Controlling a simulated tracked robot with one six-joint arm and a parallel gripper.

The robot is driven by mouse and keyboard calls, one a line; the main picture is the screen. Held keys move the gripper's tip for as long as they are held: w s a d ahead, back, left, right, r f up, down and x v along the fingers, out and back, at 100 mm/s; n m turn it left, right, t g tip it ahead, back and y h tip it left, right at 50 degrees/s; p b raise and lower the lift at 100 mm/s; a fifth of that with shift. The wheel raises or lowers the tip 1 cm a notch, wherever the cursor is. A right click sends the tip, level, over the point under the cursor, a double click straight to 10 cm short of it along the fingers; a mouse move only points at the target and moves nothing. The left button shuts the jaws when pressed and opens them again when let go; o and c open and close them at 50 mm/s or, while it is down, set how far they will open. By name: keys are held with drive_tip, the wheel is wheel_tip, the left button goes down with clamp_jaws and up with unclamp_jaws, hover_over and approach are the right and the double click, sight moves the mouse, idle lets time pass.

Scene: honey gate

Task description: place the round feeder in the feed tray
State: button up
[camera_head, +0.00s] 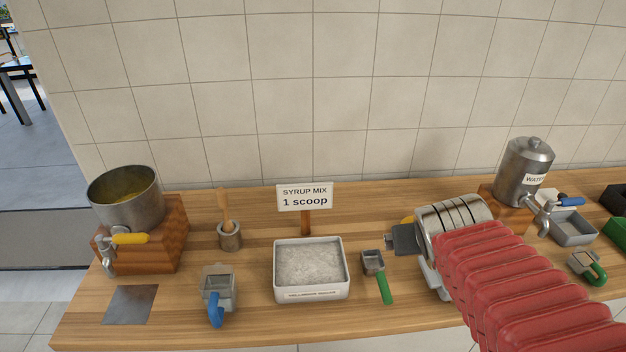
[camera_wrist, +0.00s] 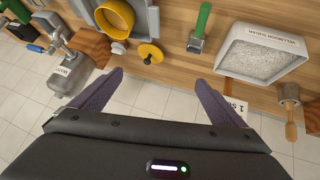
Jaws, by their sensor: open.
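My gripper (camera_head: 404,240) is raised over the counter, right of the white sugar tray. In the wrist view its two dark fingers (camera_wrist: 157,88) are wide apart with nothing between them. A small flat yellow disc with a dark centre (camera_wrist: 150,54) lies on the counter beyond the fingers; it may be the round feeder. A larger yellow round opening (camera_wrist: 115,17) sits in a pale grey body beside it. In the head view my arm hides most of this area; a yellow edge (camera_head: 407,219) shows. A grey tray (camera_head: 573,229) stands below the water tap; I cannot tell whether it is the feed tray.
The white sugar tray (camera_head: 310,285) and green-handled scoop (camera_head: 374,263) are left of my gripper. The "1 scoop" sign (camera_head: 305,197) stands behind. The pot (camera_head: 126,197) is far left, the water urn (camera_head: 523,170) right. A blue-handled cup (camera_head: 219,290) is front left.

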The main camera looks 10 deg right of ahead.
drive_tip(key=s+a+n+g+y, duration=0.1)
drive_tip(key=s+a+y, duration=0.1)
drive_tip(key=s+a, duration=0.2)
drive_tip(key=s+a+n+y, duration=0.1)
drive_tip(key=s+a, duration=0.3)
drive_tip(key=a, duration=0.7)
drive_tip(key=shift+g+y, duration=0.4)
drive_tip(key=shift+y, duration=0.2)
drive_tip(key=shift+d, duration=0.1)
